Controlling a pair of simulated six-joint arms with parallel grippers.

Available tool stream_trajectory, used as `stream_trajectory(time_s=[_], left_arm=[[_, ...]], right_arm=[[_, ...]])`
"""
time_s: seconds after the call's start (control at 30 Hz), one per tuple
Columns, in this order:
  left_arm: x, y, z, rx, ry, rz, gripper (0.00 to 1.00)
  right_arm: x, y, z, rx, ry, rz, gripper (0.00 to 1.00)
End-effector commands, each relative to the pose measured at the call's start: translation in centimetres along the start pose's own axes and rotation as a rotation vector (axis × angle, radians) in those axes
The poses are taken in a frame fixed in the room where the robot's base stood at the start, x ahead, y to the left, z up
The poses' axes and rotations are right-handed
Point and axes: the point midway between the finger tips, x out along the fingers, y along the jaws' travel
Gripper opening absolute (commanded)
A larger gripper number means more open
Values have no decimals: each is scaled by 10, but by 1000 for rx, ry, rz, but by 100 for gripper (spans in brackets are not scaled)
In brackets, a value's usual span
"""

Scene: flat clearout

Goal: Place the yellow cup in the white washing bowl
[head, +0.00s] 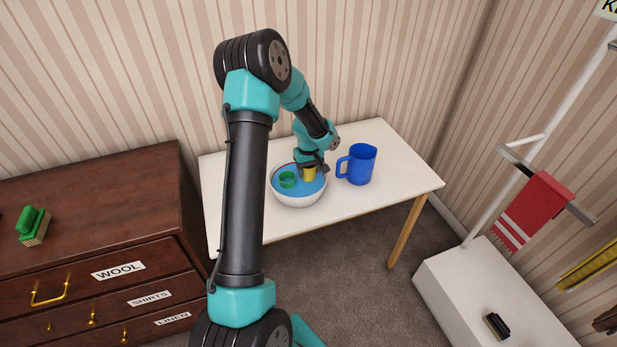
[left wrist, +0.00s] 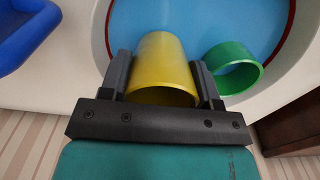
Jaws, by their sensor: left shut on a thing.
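The yellow cup (head: 309,174) is held between the fingers of my left gripper (head: 314,170), over or inside the white washing bowl (head: 300,200). In the left wrist view the yellow cup (left wrist: 162,68) sits between the two dark fingers of the gripper (left wrist: 164,82), with the bowl's blue inside behind it. I cannot tell whether the cup touches the bowl's bottom. The bowl stands on the white table and has a blue inside with a red line near the rim. My right gripper is not in view.
A green cup (head: 287,180) is in the bowl, left of the yellow cup; it also shows in the left wrist view (left wrist: 232,68). A blue jug (head: 361,165) stands close to the bowl's right. The white table (head: 400,180) is clear to the right.

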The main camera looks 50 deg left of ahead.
Motion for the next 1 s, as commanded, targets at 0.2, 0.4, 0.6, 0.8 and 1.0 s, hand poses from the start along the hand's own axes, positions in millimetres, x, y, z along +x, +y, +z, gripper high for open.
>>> stream_trajectory(time_s=[0.2,0.4,0.6,0.8,1.0], left_arm=[[4,0,0,0,-1,-1,31],[28,0,1,1,-3,-2,31],[37,0,0,0,0,1,31],[38,0,0,0,0,0,31],[40,0,0,0,-1,0,65]], right_arm=[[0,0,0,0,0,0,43],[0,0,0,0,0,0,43],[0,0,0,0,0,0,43],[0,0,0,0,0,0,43],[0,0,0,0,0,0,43]])
